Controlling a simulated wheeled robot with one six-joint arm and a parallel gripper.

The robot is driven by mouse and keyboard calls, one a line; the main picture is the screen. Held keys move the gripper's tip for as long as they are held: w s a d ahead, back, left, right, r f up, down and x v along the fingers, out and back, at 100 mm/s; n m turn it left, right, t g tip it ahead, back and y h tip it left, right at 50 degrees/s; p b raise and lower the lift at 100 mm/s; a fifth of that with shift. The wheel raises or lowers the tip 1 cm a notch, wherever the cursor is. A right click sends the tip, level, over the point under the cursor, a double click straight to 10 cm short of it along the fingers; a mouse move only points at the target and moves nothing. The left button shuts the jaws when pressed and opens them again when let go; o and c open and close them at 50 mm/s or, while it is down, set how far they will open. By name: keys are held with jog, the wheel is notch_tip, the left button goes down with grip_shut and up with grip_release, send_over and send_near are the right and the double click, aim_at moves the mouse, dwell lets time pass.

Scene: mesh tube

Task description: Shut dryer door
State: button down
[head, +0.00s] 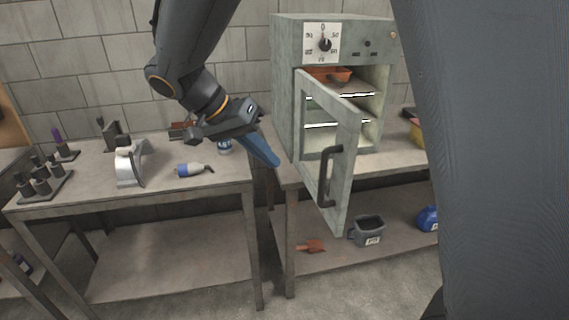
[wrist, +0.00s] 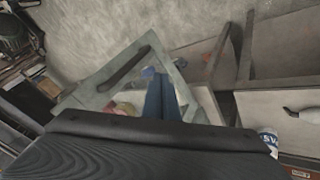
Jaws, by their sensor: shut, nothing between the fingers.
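The dryer (head: 284,85) is a grey-green box with a dial on its upper front, standing on a bench at the right in the head view. Its framed door (head: 350,150) is hinged at the left and stands open towards me. A dark bar handle (head: 327,178) is on its outer face. My gripper (head: 274,162) has blue fingers, shut and empty, just left of the door and apart from it. In the wrist view the fingers (wrist: 160,90) lie in front of the door (wrist: 142,52) and its handle (wrist: 127,66); contact cannot be told there.
An orange tray (head: 330,74) is on the dryer's upper shelf. A left bench (head: 100,200) holds a blue-white tool (head: 194,170) and a metal arc (head: 130,167). A grey bin (head: 368,230) and red scoop (head: 311,246) sit below the dryer. A gap separates the benches.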

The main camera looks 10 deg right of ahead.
jog(key=s+d+f+p, duration=0.1)
jog(key=d+f+p, duration=0.3)
jog(key=d+f, duration=0.3)
jog(key=shift+s+d, duration=0.2)
jog(key=shift+d, duration=0.65)
jog(key=shift+f, duration=0.1)
